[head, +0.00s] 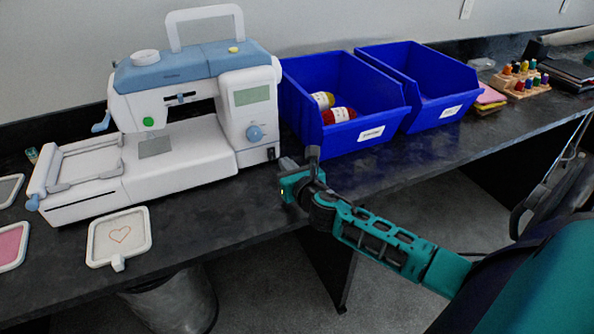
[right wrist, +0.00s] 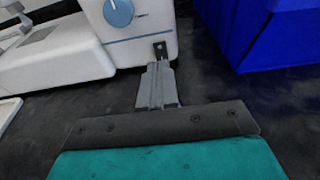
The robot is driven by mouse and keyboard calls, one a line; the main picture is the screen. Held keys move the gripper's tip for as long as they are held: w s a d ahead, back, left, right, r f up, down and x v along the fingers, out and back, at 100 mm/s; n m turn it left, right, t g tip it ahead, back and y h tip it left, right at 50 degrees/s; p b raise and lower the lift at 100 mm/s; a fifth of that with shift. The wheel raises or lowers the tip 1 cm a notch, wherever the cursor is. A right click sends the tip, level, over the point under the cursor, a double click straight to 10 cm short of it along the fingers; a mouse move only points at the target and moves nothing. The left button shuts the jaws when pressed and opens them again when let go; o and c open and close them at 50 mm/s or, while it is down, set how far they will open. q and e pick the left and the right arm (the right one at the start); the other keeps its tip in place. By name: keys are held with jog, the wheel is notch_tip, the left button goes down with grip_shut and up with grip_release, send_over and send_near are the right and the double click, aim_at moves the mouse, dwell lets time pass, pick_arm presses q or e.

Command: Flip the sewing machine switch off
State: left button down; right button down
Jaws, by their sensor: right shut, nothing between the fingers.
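The white and blue sewing machine (head: 180,140) stands on the dark counter at the left in the head view. Its small black switch (head: 271,154) is low on the right end of the front; in the right wrist view the switch (right wrist: 160,49) shows just beyond the fingertips. My right gripper (head: 284,163) is shut and empty, with its tips right by the switch; the shut fingers also show in the right wrist view (right wrist: 158,70). I cannot tell whether they touch the switch or which way it is set. My left gripper is not in view.
Two blue bins (head: 345,98) (head: 425,84) stand right of the machine, the nearer one holding thread spools. An embroidery hoop with a heart (head: 119,237) lies at the counter's front left. A spool rack (head: 521,80) is farther right. Bare counter lies before the bins.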

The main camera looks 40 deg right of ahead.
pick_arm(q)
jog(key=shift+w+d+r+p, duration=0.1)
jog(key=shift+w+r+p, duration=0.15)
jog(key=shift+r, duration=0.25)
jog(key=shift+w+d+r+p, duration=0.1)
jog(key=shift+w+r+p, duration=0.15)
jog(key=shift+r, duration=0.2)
pick_arm(e)
jog(key=r+v, duration=0.1)
jog(key=v, duration=0.5)
jog(key=shift+w+r, duration=0.15)
jog(key=shift+r, duration=0.05)
jog(key=s+a+f+m+g+y, duration=0.2)
jog(key=s+a+m+g, duration=0.45)
jog(key=s+m, duration=0.75)
jog(key=s+a+f+m+g+y, duration=0.25)
jog(key=s+a+m+g, duration=0.45)
jog(key=m, duration=1.1)
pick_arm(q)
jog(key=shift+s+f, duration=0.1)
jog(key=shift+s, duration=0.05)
pick_arm(e)
jog(key=w+a+f+n+t+y, duration=0.1)
jog(key=w+a+f+t, duration=0.2)
jog(key=f+t, duration=0.6)
jog(key=shift+w, duration=0.5)
